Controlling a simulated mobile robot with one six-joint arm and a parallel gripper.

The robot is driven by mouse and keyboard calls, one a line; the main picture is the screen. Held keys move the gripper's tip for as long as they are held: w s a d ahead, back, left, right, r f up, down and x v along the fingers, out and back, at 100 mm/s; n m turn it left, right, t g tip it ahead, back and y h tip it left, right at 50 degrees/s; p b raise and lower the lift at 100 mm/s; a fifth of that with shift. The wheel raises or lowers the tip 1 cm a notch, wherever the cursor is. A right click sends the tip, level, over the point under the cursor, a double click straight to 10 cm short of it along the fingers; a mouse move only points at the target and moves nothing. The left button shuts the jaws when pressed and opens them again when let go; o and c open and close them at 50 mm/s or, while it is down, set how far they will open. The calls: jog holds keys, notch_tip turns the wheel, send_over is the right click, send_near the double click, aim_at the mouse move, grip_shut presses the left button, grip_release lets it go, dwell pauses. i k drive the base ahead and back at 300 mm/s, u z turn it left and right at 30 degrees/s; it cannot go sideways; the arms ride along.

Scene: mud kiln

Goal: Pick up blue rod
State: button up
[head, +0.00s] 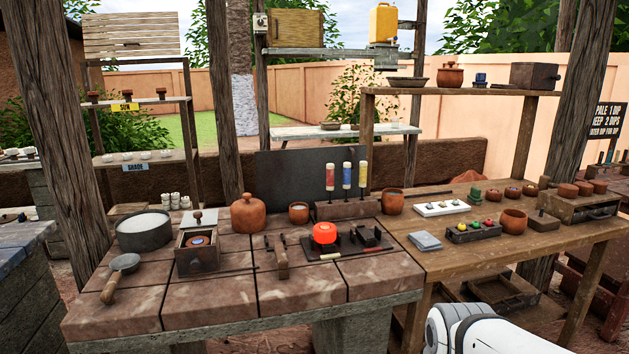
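The blue rod (347,176) stands upright in a dark wooden block (347,210) at the back of the brick-topped bench. It has a blue section with pale ends. A red-banded rod (330,177) stands to its left and a yellow-banded rod (363,175) to its right, with narrow gaps between them. A dark upright panel is behind the rods. Only a white part of my arm shows at the bottom right, in front of the wooden table. My gripper is out of the picture.
A glowing orange-red piece (325,233) sits on a dark plate in front of the rods. A clay cup (299,212) and lidded clay pot (248,213) stand left, another clay cup (392,201) right. A ladle (120,274) lies front left. A wooden post rises left of the panel.

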aim_at(347, 164)
jog(key=u, duration=0.1)
jog(key=i, duration=1)
jog(key=u, duration=0.05)
